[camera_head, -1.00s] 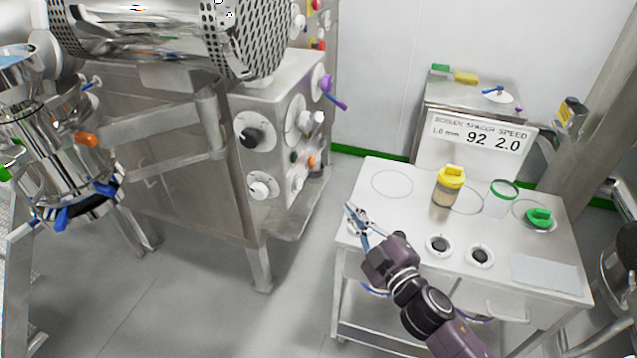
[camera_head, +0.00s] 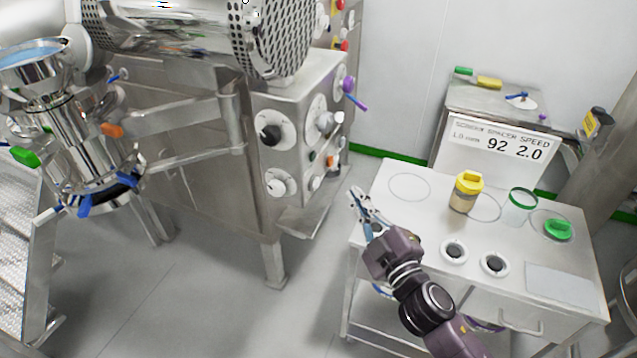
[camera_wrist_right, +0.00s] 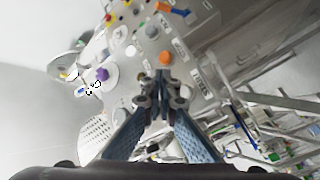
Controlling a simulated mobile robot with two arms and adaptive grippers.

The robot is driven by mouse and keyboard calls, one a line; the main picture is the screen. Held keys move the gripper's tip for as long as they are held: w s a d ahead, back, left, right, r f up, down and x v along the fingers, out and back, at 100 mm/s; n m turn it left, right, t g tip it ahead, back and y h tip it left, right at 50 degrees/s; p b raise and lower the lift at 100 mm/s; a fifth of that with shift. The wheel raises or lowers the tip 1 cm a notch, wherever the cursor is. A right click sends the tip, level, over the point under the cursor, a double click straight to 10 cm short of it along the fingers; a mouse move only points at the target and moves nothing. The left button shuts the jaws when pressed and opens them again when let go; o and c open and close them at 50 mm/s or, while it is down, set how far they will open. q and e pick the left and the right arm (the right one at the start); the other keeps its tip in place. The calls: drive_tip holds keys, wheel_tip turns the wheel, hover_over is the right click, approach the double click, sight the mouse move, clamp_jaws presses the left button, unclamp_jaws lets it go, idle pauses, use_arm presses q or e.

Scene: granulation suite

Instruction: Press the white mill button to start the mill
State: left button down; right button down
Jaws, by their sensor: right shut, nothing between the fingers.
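The machine's control panel (camera_head: 297,130) carries white round dials and several small buttons on its side face. A black knob (camera_head: 270,134) and a white knob (camera_head: 276,184) are on its front face. I cannot tell for sure which control is the white mill button. My right gripper (camera_head: 354,190) is shut and empty, with blue fingers, in front of the panel's right side and apart from it. In the right wrist view its fingertips (camera_wrist_right: 163,78) are together, pointing toward the panel, just below an orange button (camera_wrist_right: 166,58). My left gripper is not in view.
A white-topped table (camera_head: 400,215) at right holds a yellow-lidded jar (camera_head: 466,193), a green-rimmed glass (camera_head: 521,205) and a green-topped item (camera_head: 558,230). A purple-handled lever (camera_head: 352,92) sticks out of the panel. A steel vessel (camera_head: 75,140) stands at left. The floor between is clear.

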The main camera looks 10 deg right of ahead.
sight(316, 184)
drive_tip(key=shift+w+a, duration=0.8)
drive_tip(key=shift+a, duration=0.35)
drive_tip(key=shift+w+a, duration=0.75)
drive_tip(key=shift+a, duration=0.35)
drive_tip(key=shift+w+a, duration=0.25)
drive_tip(key=shift+a, duration=0.1)
